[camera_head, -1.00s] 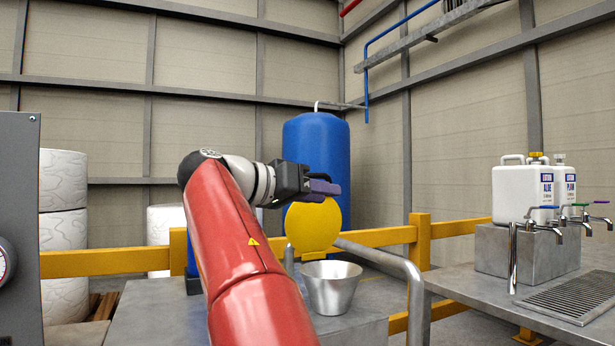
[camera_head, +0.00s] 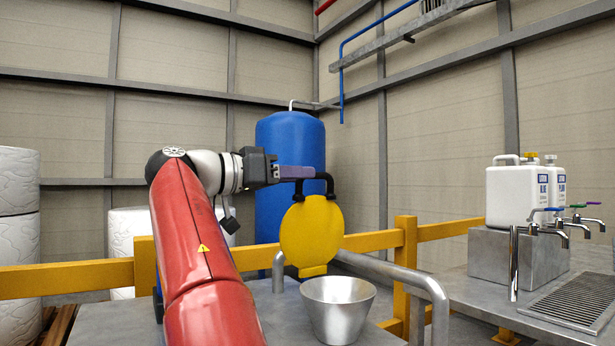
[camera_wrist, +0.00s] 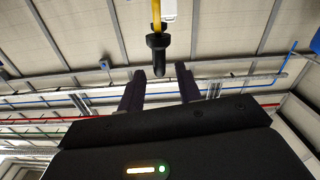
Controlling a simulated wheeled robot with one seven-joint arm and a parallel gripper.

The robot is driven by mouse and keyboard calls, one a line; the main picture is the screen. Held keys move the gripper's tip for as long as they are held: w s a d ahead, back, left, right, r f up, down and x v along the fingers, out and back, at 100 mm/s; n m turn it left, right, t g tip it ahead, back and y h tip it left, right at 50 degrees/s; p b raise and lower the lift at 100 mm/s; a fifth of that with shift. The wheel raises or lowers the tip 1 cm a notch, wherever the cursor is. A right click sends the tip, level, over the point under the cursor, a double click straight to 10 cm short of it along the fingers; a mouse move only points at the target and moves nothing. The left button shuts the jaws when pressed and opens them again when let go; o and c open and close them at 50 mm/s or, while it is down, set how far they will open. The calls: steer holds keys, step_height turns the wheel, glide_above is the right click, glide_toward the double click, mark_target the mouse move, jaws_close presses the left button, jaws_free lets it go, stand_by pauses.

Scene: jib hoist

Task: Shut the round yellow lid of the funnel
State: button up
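The round yellow lid (camera_head: 312,236) stands upright, open, behind the steel funnel (camera_head: 338,312) in the head view. A black handle (camera_head: 325,180) sits on the lid's top edge. My gripper (camera_head: 312,172) reaches in from the left at handle height, its fingers overlapping the handle in the picture. In the wrist view my gripper (camera_wrist: 160,70) is open, with a clear gap between its fingers. There the handle (camera_wrist: 158,45) shows just beyond the fingertips, in line with the gap, and the lid appears as a thin yellow strip (camera_wrist: 156,14). I see no clear contact.
A grey pipe rail (camera_head: 400,275) curves beside the funnel on the right. A yellow barrier (camera_head: 375,241) runs behind, with a blue tank (camera_head: 290,145) beyond. A metal counter with white jugs (camera_head: 520,192) and taps stands at the right.

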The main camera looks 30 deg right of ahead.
steer(key=shift+s+d, duration=0.1)
steer(key=shift+d, duration=1.7)
jaws_close()
